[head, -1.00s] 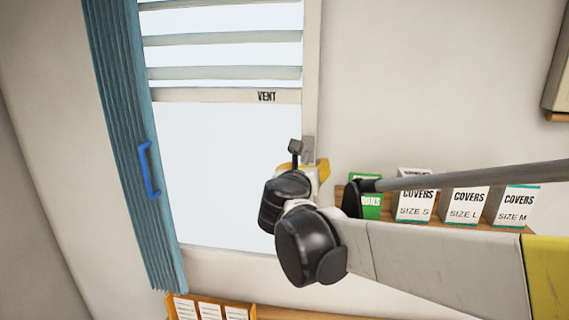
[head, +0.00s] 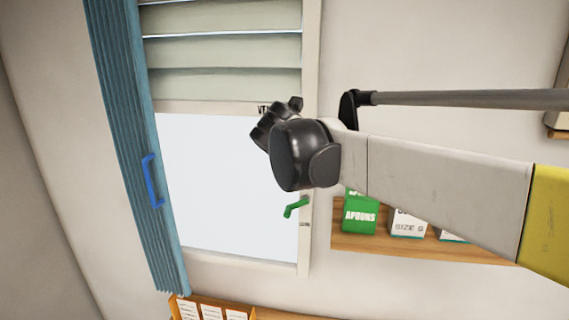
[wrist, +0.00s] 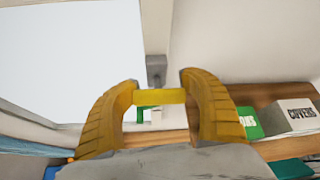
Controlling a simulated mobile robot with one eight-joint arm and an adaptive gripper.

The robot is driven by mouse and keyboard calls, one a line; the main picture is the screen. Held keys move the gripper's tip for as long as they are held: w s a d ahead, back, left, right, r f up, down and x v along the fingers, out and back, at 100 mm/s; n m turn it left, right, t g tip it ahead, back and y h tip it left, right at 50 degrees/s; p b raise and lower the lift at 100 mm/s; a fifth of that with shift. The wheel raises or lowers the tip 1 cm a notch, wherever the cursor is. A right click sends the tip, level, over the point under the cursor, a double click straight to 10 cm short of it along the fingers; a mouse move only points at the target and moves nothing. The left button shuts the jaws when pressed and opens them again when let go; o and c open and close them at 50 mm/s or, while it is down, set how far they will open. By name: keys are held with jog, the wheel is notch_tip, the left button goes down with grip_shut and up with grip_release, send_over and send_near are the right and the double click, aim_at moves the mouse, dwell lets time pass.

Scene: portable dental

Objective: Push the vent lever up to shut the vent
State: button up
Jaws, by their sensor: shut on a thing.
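The vent (head: 222,50) is the set of pale slats at the top of the window in the head view. Its slats lie almost flat, with thin bright gaps between them. In the wrist view my gripper (wrist: 160,91) has its two yellow fingers around a yellow bar, which looks like the handle of the vent lever (wrist: 157,98). A grey block (wrist: 156,70) on the window frame shows just beyond the bar. In the head view my arm hides the fingers and the lever; the wrist is in front of the frame, just below the vent.
A green catch (head: 297,207) is on the frame below my wrist. A shelf (head: 350,241) with a green box (head: 360,213) and white cover boxes is at right. A blue curtain (head: 130,150) with a blue handle (head: 152,181) hangs at left. A card rack (head: 247,299) is below.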

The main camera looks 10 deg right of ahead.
jog(key=shift+w+r, duration=0.5)
jog(key=shift+r, duration=0.15)
jog(key=shift+c, duration=0.2)
jog(key=shift+r, duration=0.1)
dwell(0.9)
jog(key=o, duration=1.8)
jog(key=shift+s+a, duration=0.15)
jog(key=shift+s, duration=0.1)
jog(key=shift+s+a, duration=0.1)
jog(key=shift+w+d, duration=0.2)
jog(key=shift+d, duration=0.05)
jog(key=v, duration=1.2)
jog(key=shift+a, duration=0.2)
